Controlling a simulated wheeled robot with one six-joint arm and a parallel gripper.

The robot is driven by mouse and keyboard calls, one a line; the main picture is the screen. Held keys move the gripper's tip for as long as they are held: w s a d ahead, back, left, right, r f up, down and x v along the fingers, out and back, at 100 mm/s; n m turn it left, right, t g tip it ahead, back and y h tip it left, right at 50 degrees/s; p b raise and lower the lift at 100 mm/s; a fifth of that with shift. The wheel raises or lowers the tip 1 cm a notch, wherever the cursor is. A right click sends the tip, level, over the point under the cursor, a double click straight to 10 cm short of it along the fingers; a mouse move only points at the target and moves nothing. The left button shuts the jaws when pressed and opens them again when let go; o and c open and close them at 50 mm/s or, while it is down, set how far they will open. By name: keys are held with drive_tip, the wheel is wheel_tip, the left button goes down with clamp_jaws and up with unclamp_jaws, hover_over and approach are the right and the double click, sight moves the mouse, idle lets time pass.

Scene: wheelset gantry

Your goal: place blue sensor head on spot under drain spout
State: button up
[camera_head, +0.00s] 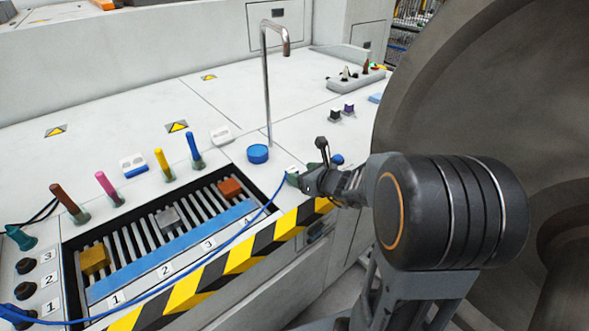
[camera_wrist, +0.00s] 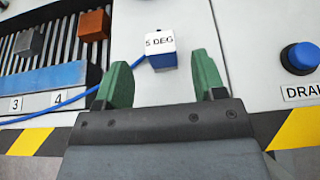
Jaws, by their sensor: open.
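The blue sensor head (camera_wrist: 162,61) is a small block with a white "5 DEG" top and a blue cable in the wrist view. It sits on the white surface, just ahead of and between my gripper's (camera_wrist: 161,72) green fingertips. The fingers are open, with a gap on both sides of it. In the head view my gripper (camera_head: 301,174) mostly hides the block. The metal drain spout (camera_head: 266,90) rises behind and curves over at its top. A blue round piece (camera_head: 257,153) stands near its foot. I cannot make out a marked spot under the outlet.
A slatted tray (camera_head: 150,225) with coloured blocks lies left of my gripper. Coloured pegs (camera_head: 195,150) stand behind it. A blue button (camera_wrist: 303,55) labelled "DRAI…" is at right. A large grey wheel (camera_head: 480,90) fills the right side.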

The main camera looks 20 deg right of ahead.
drive_tip(key=p+v, duration=0.1)
drive_tip(key=v, duration=0.5)
drive_tip(key=s+a+n+g, duration=0.1)
drive_tip(key=n, duration=0.1)
drive_tip(key=s+a+n+g+y, duration=0.1)
drive_tip(key=a+n, duration=0.1)
drive_tip(key=a+n+g+y, duration=0.1)
drive_tip(key=a+n, duration=0.1)
drive_tip(key=n, duration=0.1)
drive_tip(key=shift+s+r, duration=0.15)
drive_tip(key=shift+s, duration=0.25)
drive_tip(key=s+a+f+n+g+h, duration=0.1)
drive_tip(key=s+a+n+g, duration=0.2)
drive_tip(key=n, duration=0.5)
drive_tip(key=s+a+f+n+g+h, duration=0.1)
drive_tip(key=s+n+g, duration=0.2)
drive_tip(key=s+n, duration=0.35)
drive_tip(key=shift+s+d+r+n+g+h, duration=0.1)
drive_tip(key=shift+s+d+r+n+h, duration=0.15)
drive_tip(key=shift+d+n+h, duration=0.95)
drive_tip(key=shift+s+d+r+n+g+h, duration=0.15)
drive_tip(key=shift+r+n+h, duration=0.25)
drive_tip(key=shift+n, duration=1.7)
drive_tip(key=shift+s+d+r+n+g+h, duration=0.15)
drive_tip(key=shift+d+n+h, duration=0.65)
drive_tip(key=shift+n, duration=0.85)
drive_tip(key=shift+a+r, duration=0.1)
drive_tip(key=shift+r, duration=0.05)
